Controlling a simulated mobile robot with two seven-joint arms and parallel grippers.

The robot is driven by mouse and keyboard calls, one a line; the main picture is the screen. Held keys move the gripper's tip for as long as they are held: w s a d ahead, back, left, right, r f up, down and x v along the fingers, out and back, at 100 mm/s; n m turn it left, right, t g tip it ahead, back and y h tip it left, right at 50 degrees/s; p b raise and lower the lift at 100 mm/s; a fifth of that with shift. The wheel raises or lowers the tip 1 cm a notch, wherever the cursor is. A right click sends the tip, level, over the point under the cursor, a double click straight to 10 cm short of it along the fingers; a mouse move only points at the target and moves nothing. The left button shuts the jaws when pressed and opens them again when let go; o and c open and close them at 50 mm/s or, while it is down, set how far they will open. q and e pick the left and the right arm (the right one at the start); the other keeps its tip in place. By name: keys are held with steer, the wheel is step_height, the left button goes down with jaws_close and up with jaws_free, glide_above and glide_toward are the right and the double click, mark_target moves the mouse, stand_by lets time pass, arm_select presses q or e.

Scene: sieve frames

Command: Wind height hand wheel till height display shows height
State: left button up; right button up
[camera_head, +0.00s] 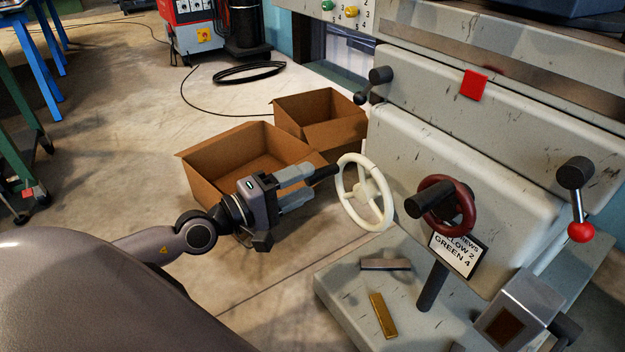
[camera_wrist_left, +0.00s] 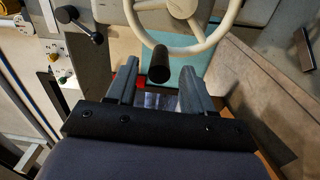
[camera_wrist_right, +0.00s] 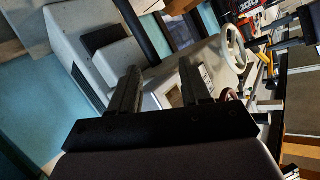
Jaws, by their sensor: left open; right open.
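The white spoked hand wheel (camera_head: 388,205) is on the left end of the grey machine, with a black handle (camera_head: 327,172) sticking out from its rim. My left gripper (camera_head: 312,182) is open at this handle. In the left wrist view, the handle's end (camera_wrist_left: 160,66) shows between the open fingertips (camera_wrist_left: 158,75); I cannot tell whether they touch it. A dark red hand wheel (camera_head: 467,202) with a black handle is on the machine's front. My right gripper (camera_wrist_right: 159,72) is open and empty. I cannot make out a height reading.
A sign (camera_head: 456,254) reading "YELLOW 2, GREEN 4" stands below the red wheel. A gold bar (camera_head: 382,315) and a dark bar (camera_head: 385,264) lie on the machine's ledge. Cardboard boxes (camera_head: 225,143) stand behind my left gripper.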

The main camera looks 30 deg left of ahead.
arm_select(q)
steer(key=shift+v, duration=0.9)
steer(key=shift+s+a, duration=0.2)
steer(key=shift+s, duration=0.25)
